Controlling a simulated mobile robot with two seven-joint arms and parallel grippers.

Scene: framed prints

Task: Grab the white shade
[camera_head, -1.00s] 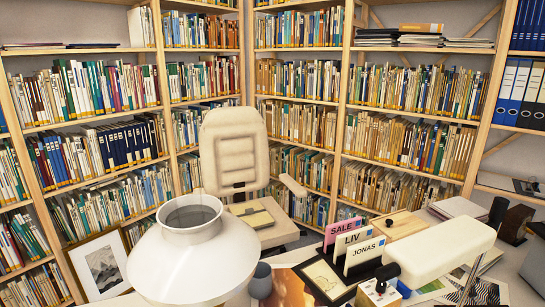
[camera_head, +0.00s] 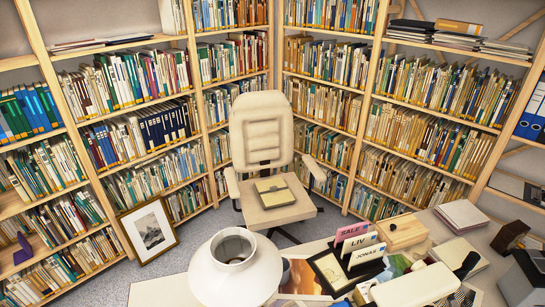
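The white shade (camera_head: 237,279) is a round, flared white body with a raised collar and a dark round opening on top. It stands at the near edge of the desk, low in the middle of the head view, with its opening facing up. Its lower edge is cut off by the bottom of the picture. Neither of my grippers is in view, and nothing is seen touching the shade.
The desk (camera_head: 160,291) holds card dividers (camera_head: 352,245), a wooden box (camera_head: 401,231), papers and a rounded white block (camera_head: 415,287) right of the shade. A cream chair (camera_head: 262,140) stands behind. A framed print (camera_head: 149,231) leans against full bookshelves.

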